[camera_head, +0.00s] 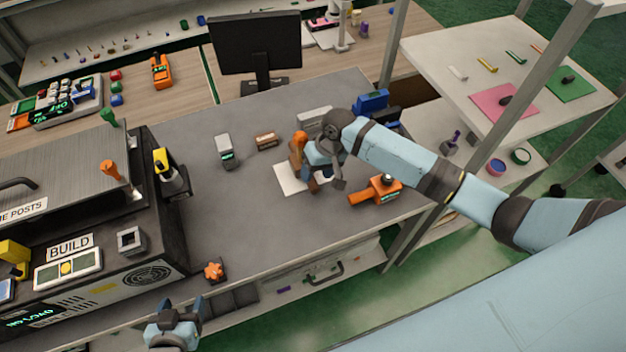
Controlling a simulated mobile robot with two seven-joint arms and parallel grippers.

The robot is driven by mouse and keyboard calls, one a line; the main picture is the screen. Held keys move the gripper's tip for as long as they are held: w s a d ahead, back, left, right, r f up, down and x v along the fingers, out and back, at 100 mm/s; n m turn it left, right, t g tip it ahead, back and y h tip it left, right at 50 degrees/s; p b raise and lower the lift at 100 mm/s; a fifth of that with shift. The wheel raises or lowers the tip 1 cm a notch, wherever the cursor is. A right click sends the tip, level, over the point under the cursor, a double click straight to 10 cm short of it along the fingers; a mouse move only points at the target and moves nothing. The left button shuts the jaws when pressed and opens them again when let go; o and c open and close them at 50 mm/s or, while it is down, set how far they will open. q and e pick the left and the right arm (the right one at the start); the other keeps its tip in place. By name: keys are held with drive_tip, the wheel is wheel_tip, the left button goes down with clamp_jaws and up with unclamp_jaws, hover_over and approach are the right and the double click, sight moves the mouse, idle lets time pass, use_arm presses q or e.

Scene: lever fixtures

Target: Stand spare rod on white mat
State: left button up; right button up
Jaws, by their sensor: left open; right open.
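The white mat (287,184) lies on the grey bench top, partly covered by my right gripper. A brown rod-like piece with an orange top (298,147) shows upright at the mat's back edge, right beside my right gripper. It looks like the spare rod; its lower part is hidden, so I cannot tell whether it touches the mat. My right gripper (318,178) is low over the mat, open, its fingers partly hidden by its wrist. My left gripper (177,308) is open and empty at the bottom, in front of the bench edge.
An orange handled device (377,191) lies right of the mat. A grey box (224,150) and a small brown block (267,140) stand to the left and behind. The BUILD machine (100,250) fills the left; an orange knob (213,270) sits near the front edge.

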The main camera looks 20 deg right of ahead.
drive_tip(key=v, duration=0.7)
drive_tip(key=s+a+f+t, duration=0.1)
drive_tip(key=f, duration=0.1)
drive_tip(key=s+a+f+t+y, duration=0.1)
drive_tip(key=s+f, duration=0.1)
drive_tip(key=s+a+f, duration=0.1)
drive_tip(key=f, duration=0.1)
drive_tip(key=shift+s+a+n+t, duration=0.2)
drive_tip(key=shift+a+n+t, duration=0.1)
drive_tip(key=shift+a+t, duration=0.1)
drive_tip(key=s+f+t, duration=0.1)
drive_tip(key=s+a+f+t, duration=0.1)
drive_tip(key=s, duration=0.1)
drive_tip(key=shift+s+f+y, duration=0.2)
drive_tip(key=shift+y, duration=0.1)
drive_tip(key=s+t, duration=0.1)
drive_tip(key=s, duration=0.1)
drive_tip(key=s+d+f+t, duration=0.1)
drive_tip(key=s, duration=0.1)
drive_tip(key=s+f+t, duration=0.1)
drive_tip(key=s, duration=0.1)
drive_tip(key=shift+s+d+f+n+t, duration=0.1)
drive_tip(key=shift+s+d+n+t, duration=0.1)
drive_tip(key=shift+n+t, duration=0.2)
drive_tip(key=s+d+n+t+h, duration=0.1)
drive_tip(key=s+d+t+h, duration=0.1)
drive_tip(key=s, duration=0.4)
drive_tip(key=shift+s+d+r+t, duration=0.2)
drive_tip(key=shift+s+d+t, duration=0.1)
